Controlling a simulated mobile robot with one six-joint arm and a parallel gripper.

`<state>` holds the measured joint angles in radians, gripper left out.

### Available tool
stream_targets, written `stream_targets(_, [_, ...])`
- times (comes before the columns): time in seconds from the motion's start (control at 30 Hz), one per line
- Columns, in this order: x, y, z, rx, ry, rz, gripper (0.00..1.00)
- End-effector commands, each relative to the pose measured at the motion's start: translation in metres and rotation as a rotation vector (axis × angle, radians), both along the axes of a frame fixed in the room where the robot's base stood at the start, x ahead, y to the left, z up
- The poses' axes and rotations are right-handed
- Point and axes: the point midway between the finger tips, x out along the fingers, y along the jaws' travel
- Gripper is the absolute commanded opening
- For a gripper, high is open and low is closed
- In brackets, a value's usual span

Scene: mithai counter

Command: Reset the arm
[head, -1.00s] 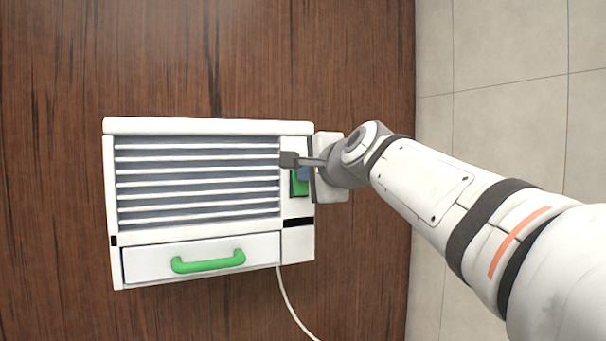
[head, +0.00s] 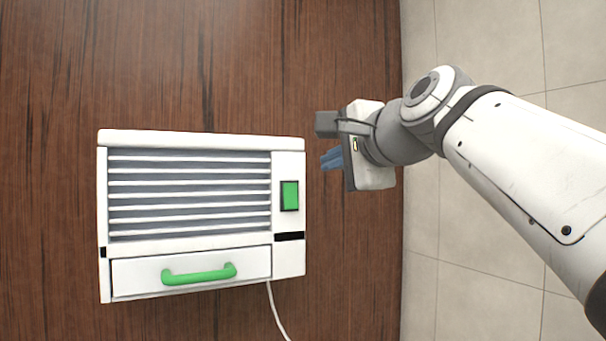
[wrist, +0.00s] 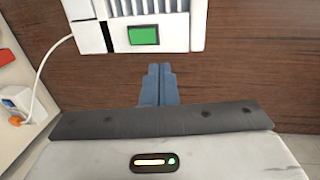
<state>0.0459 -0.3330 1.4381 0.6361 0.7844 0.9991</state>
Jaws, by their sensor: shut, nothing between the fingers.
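My gripper (head: 326,160) hangs above the wooden counter, to the right of a white slatted appliance (head: 288,245) and clear of it. In the wrist view my gripper's blue fingers (wrist: 159,84) are together with nothing between them. The appliance has a green rocker switch (head: 290,196) on its right side panel, fully uncovered in the head view. The switch also shows in the wrist view (wrist: 143,35), beyond the fingertips and apart from them.
A drawer with a green handle (head: 198,274) forms the appliance's front. A white cable (head: 277,312) runs from it to a plug at a socket (wrist: 16,104) in the wrist view. The wooden counter (head: 200,60) is bare behind and left of the appliance.

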Motion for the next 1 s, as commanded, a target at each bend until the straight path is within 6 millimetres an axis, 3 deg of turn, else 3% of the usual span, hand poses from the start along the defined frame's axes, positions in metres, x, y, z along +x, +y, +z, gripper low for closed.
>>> stream_targets(0.47, [-0.001, -0.001, 0.001, 0.000, 0.001, 0.000, 0.00])
stream_targets(0.57, [0.000, -0.001, -0.007, -0.021, 0.011, 0.000, 0.00])
stream_targets(0.67, [0.002, -0.004, -0.041, -0.108, 0.051, 0.005, 0.00])
stream_targets(0.77, [0.001, -0.010, -0.101, -0.274, 0.123, 0.029, 0.00])
stream_targets(0.87, [-0.009, -0.018, -0.177, -0.481, 0.214, 0.090, 0.00])
stream_targets(1.0, [-0.039, -0.031, -0.280, -0.764, 0.338, 0.228, 0.00])
